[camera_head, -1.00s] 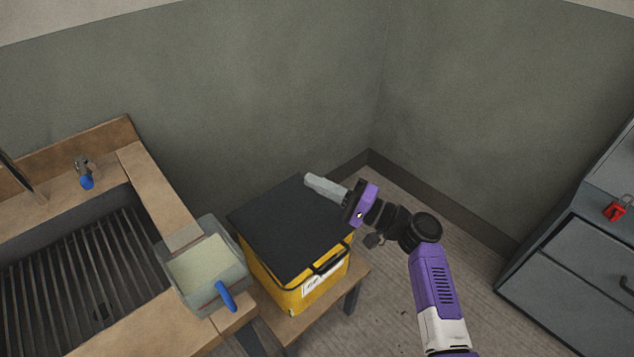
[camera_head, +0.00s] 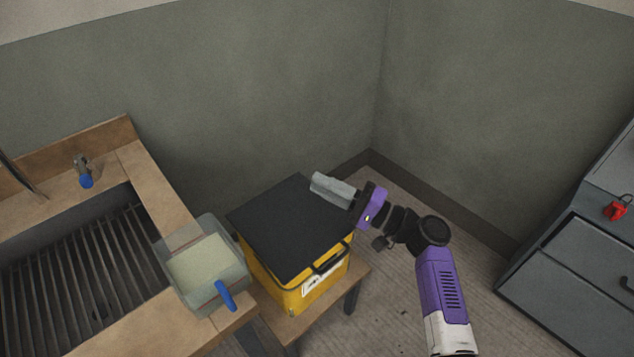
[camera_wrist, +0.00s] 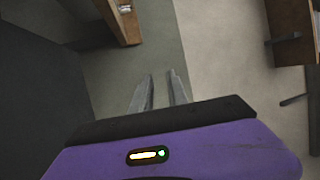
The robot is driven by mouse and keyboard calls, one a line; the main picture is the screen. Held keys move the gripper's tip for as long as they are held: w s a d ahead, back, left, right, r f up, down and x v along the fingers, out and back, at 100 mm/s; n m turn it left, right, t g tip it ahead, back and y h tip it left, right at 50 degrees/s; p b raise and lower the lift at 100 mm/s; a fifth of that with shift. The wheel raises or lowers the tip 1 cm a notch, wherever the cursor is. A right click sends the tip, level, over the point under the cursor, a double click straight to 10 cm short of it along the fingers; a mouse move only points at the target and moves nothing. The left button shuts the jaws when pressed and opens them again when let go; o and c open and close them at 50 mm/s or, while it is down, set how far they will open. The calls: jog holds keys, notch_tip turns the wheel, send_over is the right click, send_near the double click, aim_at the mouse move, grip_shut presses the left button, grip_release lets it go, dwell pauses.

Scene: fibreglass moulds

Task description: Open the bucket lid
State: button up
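The bucket is a yellow box-shaped container (camera_head: 285,288) with a white label and a black handle (camera_head: 331,260) on its front side. Its flat black lid (camera_head: 285,228) lies down over the top. The lid also appears as a dark surface at the left of the wrist view (camera_wrist: 35,85). My gripper (camera_head: 318,184) is at the lid's far right corner in the head view. Whether it touches the lid cannot be told. In the wrist view its two grey fingers (camera_wrist: 161,76) stand apart with nothing between them.
The bucket stands on a low wooden table (camera_head: 345,287). To its left are a grey tub (camera_head: 213,292) with pale contents and a blue handle, and a wooden-framed sink (camera_head: 115,315). Walls close in behind. A grey cabinet (camera_head: 570,260) stands at right, with open floor between.

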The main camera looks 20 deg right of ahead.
jog(key=shift+b+v, duration=0.45)
jog(key=shift+v, duration=2.55)
